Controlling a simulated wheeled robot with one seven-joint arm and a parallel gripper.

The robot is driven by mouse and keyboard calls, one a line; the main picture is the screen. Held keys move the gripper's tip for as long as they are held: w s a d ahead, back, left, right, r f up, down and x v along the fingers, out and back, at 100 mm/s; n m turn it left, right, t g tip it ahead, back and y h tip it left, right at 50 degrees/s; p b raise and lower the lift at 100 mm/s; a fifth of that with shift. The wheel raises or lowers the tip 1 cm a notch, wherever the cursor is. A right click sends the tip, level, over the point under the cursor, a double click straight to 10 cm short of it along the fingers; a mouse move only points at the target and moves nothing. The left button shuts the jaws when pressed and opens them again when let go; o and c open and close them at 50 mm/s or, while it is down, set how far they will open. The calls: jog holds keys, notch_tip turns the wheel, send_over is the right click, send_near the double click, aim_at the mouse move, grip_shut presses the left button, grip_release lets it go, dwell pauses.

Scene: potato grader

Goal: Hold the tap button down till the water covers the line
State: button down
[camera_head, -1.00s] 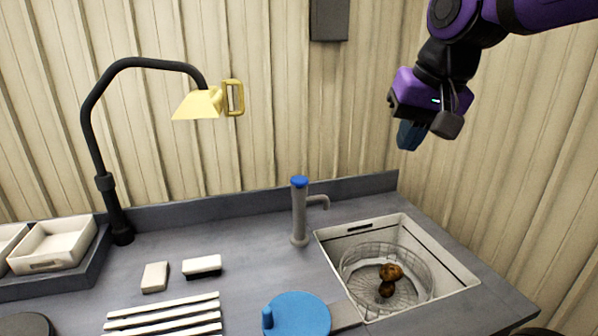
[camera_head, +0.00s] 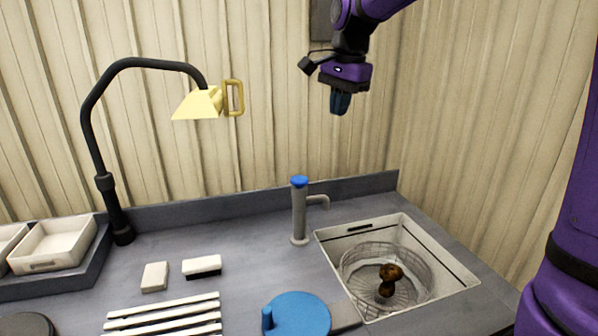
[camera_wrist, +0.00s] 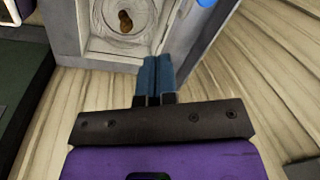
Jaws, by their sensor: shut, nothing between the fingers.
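The tap (camera_head: 299,212) is a grey post with a blue button (camera_head: 299,181) on top and a short spout pointing right, toward the sink. The sink (camera_head: 459,277) is a white-rimmed square basin with a round wire basket (camera_head: 346,271) holding brown potatoes (camera_head: 388,280). In the wrist view my blue fingers (camera_wrist: 156,62) are together, with the sink (camera_wrist: 88,45) and part of the blue button (camera_wrist: 206,3) beyond.
A black lamp arm with a yellow shade (camera_head: 198,105) stands at the left. A blue round lid (camera_head: 300,314), white strips (camera_head: 163,318), a sponge (camera_head: 155,277) and a brush (camera_head: 202,266) lie on the counter. White trays (camera_head: 55,244) are far left.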

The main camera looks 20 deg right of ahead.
aim_at(299, 178)
jog(key=w+a+f+m, duration=0.2)
jog(key=w+f+m, duration=0.1)
jog(key=w, duration=0.4)
jog(key=w+a+f+m+g, duration=0.1)
jog(key=w+a+f+m, duration=0.1)
jog(key=w, duration=0.5)
jog(key=shift+w+a+f+m+g+h, duration=0.15)
jog(key=shift+a+f+m+g+h, duration=0.25)
jog(key=shift+f, duration=0.75)
jog(key=shift+d, duration=0.15)
notch_tip(299, 178, down, 14)
jog(key=shift+r, duration=0.1)
